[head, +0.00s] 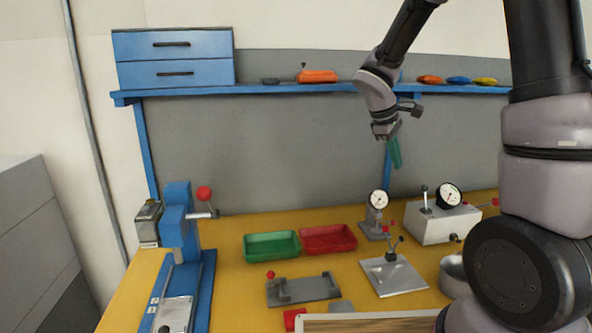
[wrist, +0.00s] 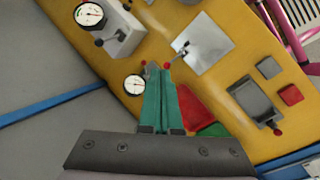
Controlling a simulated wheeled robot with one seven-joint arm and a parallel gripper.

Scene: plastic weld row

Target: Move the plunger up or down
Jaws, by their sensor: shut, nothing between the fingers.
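The plunger cannot be made out for certain. A small grey stand with a round white dial gauge (head: 378,198) is at the back of the yellow bench; the gauge also shows in the wrist view (wrist: 135,85), left of my fingers. My gripper (head: 396,165) has green fingers and hangs in the air above and behind this stand, touching nothing visible. In the wrist view my gripper (wrist: 157,68) is shut and empty, its fingers pointing over the bench. The fingers hide part of the bench beneath them.
A grey box with a dial (head: 440,222) stands right of the stand. A plate with a lever clamp (head: 394,277) lies in front. Green (head: 272,246) and red (head: 328,239) trays are to the left, and a blue press (head: 178,230) is at far left. A blue shelf (head: 270,90) runs above.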

